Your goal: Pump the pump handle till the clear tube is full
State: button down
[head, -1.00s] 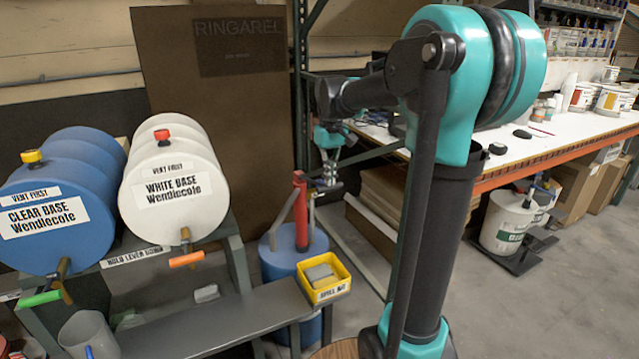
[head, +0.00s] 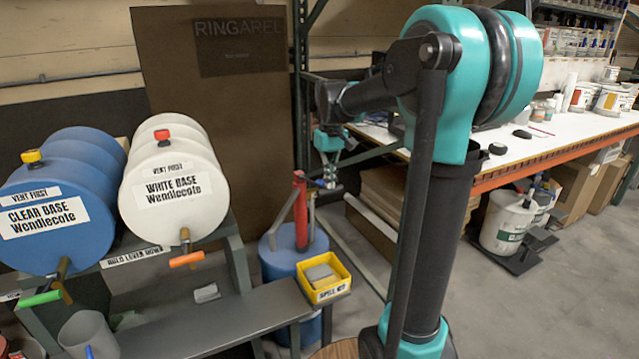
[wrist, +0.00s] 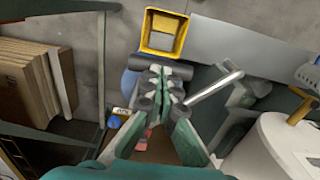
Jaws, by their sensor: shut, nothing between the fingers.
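The hand pump (head: 301,215) is an upright red column on top of a blue drum (head: 275,262), right of the barrels in the head view. My gripper (head: 327,184) is at the pump's top right. In the wrist view my gripper (wrist: 158,88) has its fingers together with nothing between them. A pale metal rod (wrist: 214,88) slants to the right of the fingers; I cannot tell which part of the pump it is. I cannot make out the clear tube.
A yellow spill kit bin (head: 325,279) stands in front of the pump, at the end of a grey bench (head: 200,325). A white barrel (head: 172,195) and a blue barrel (head: 42,225) lie on a rack at left. A long workbench (head: 500,165) runs at right.

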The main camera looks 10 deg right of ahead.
jog(key=shift+r, duration=1.45)
notch_tip(320, 180, up, 6)
dwell(0.3)
jog(key=s+d+f+m+t, duration=0.1)
jog(key=s+d+f+t, duration=0.1)
jog(key=s+f, duration=0.9)
jog(key=s+d+f+m+t, duration=0.2)
jog(key=s+f, duration=0.9)
jog(key=f, duration=0.5)
jog(key=shift+f+m, duration=0.3)
